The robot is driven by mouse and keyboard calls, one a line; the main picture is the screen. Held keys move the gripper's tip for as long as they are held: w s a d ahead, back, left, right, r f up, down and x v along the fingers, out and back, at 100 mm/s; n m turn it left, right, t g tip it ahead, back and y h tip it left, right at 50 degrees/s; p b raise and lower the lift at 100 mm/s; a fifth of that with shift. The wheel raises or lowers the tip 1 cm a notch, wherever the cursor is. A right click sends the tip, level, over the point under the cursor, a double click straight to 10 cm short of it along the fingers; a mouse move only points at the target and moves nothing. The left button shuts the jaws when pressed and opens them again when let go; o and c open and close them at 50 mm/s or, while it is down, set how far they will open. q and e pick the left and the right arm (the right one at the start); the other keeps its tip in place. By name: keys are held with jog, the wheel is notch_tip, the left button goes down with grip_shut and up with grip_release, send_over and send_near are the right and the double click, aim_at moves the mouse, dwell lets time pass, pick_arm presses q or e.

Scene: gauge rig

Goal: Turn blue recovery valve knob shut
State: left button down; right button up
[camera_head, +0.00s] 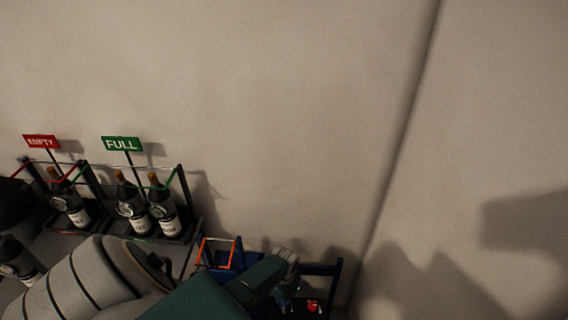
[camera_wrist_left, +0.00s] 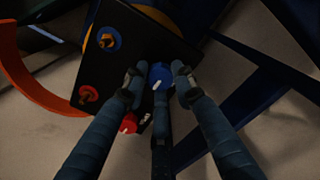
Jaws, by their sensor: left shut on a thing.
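The blue valve knob (camera_wrist_left: 160,74) with a white pointer mark sits at the edge of a black panel (camera_wrist_left: 128,62) in the left wrist view. My left gripper (camera_wrist_left: 159,82) has its fingers around this knob, one on each side and one below, and is shut on it. In the head view my left gripper (camera_head: 285,292) is low in the picture, in front of the blue frame, and the knob is hidden there. A red knob (camera_wrist_left: 129,123) shows beside the left finger. My right gripper is in neither view.
The panel bears a blue fitting with a brass centre (camera_wrist_left: 107,39) and a red fitting (camera_wrist_left: 88,93). An orange hoop (camera_wrist_left: 28,80) curves at the left. Racks with dark bottles under EMPTY (camera_head: 41,142) and FULL (camera_head: 121,144) signs stand left. Pale wall fills the background.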

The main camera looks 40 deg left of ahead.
pick_arm(q)
jog(key=shift+w+a+r, duration=0.2)
jog(key=shift+w+a, duration=0.05)
jog(key=shift+w, duration=0.1)
jog(key=c, duration=1.4)
grip_release()
jog(key=shift+s+d+f, duration=0.1)
jog(key=shift+f, duration=0.05)
notch_tip(320, 180, up, 12)
jog(key=shift+s+d, duration=0.1)
